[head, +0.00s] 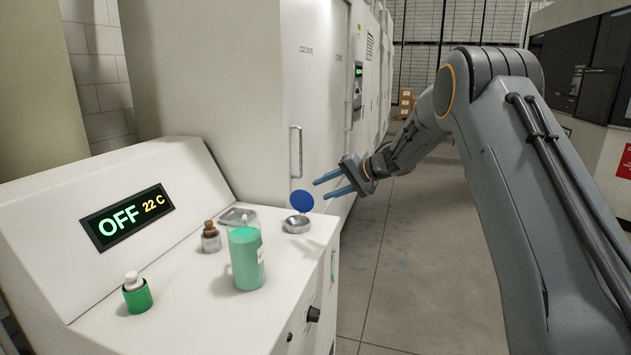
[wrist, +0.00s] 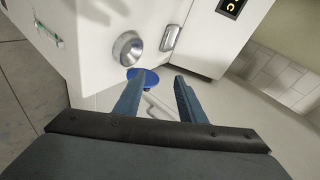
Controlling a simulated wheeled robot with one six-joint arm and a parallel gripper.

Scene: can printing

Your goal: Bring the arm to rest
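My arm (head: 530,170) reaches in from the right in the head view. My gripper (head: 328,184) has its two blue fingers apart with nothing between them. It is in the air just past the far right edge of the white console. In the wrist view my gripper (wrist: 155,90) also shows spread fingers, with a blue disc (wrist: 143,77) beyond them. The blue disc (head: 302,201) stands beside a small round metal dish (head: 297,224) on the console, close to the fingertips.
The white console (head: 110,180) has a display reading OFF, 22 C. A tall white cabinet (head: 240,90) stands behind. The floor (head: 410,250) between console and arm is clear.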

